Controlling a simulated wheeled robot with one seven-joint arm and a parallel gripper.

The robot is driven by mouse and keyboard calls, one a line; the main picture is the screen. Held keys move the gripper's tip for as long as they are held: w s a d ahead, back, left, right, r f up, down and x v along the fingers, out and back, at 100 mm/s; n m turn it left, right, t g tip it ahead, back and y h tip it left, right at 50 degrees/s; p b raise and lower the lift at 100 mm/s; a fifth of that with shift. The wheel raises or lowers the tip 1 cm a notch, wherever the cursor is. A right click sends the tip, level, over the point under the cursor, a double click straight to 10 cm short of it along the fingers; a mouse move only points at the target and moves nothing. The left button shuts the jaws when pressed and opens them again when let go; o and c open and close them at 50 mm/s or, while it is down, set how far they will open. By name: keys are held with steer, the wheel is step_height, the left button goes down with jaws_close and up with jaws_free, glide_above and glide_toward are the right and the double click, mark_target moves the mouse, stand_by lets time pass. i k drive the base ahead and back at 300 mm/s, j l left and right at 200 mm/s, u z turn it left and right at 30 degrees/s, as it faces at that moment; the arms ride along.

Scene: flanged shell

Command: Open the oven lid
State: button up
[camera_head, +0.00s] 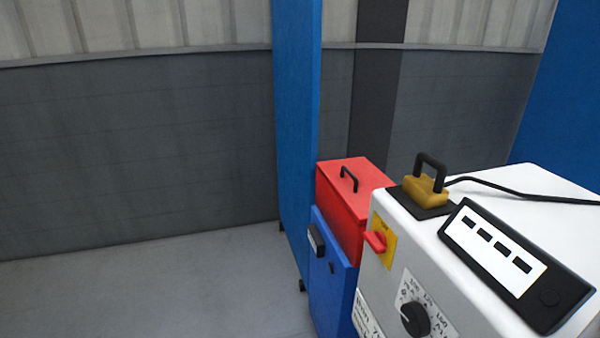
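A white machine (530,180) stands at the lower right, with a round black knob (415,319) and a red switch on a yellow plate (375,241) on its front. A yellow block with a black handle (427,189) sits on a dark square on its top. Left of it and farther back, a red box-shaped part with a black bar handle on its flat top (356,170) rises above a blue cabinet (332,275). No label clearly marks which is the oven; the red top looks closed. My gripper is not in view.
A black cable (520,192) runs right from the yellow block. A black panel with a white face (497,254) lies on the white machine. A blue post (297,120) stands behind the blue cabinet. Grey floor (140,290) is clear at left, before a grey wall (130,150).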

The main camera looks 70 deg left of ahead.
mark_target(363, 178)
steer(key=u, duration=1.45)
